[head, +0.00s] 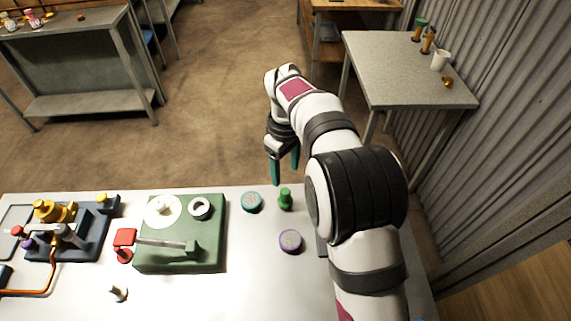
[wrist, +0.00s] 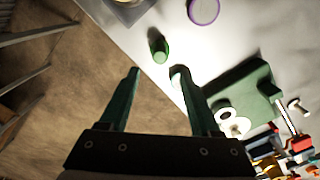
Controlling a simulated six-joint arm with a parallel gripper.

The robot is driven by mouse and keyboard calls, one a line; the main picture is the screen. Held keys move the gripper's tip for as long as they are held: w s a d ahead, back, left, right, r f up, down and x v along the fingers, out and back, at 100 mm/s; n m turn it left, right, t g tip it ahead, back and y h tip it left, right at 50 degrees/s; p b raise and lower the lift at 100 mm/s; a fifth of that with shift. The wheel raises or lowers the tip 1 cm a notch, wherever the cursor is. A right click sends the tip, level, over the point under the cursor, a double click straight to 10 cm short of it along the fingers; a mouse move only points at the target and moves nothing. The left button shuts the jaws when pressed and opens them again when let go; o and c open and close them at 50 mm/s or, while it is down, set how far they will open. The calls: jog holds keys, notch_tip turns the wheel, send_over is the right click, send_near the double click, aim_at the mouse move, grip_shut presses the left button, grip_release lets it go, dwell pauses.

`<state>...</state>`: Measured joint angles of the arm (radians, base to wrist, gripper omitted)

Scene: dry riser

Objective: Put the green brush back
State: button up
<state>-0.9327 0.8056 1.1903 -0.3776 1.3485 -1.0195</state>
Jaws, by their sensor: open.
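A small green upright piece (head: 285,199), which looks like the green brush, stands on the white table near its far edge. It also shows in the wrist view (wrist: 158,47), ahead of and between the fingertips. My gripper (head: 284,174) is open and empty, above and beyond the table's far edge, apart from the green piece. Its two teal fingers also show in the wrist view (wrist: 156,72). I cannot make out bristles on the green piece. A teal round disc (head: 252,202) lies just left of it, and a purple round disc (head: 290,241) lies nearer.
A green block (head: 210,264) with white discs and a clear rod stands left of the discs. A dark fixture (head: 90,250) with yellow and red parts is farther left. A grey object (head: 321,244) is partly hidden by my arm. A grey side table (head: 395,75) holds cups.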

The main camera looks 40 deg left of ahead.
jog(key=d+r+m, duration=0.6)
jog(key=d, duration=0.6)
jog(key=d+r+m, duration=0.5)
jog(key=d+r, duration=0.1)
jog(key=d, duration=0.6)
jog(key=s+d+f+m+y, duration=0.1)
jog(key=s+d+m, duration=0.5)
jog(key=s, duration=0.2)
jog(key=s+d+f+m, duration=0.2)
jog(key=s+d+m, duration=0.4)
jog(key=s, duration=0.3)
jog(key=shift+s+d+f+m+y, duration=0.15)
jog(key=shift+d+f+m+y, duration=0.2)
jog(key=shift+d, duration=0.25)
jog(key=shift+o, duration=0.3)
jog(key=shift+r, duration=0.15)
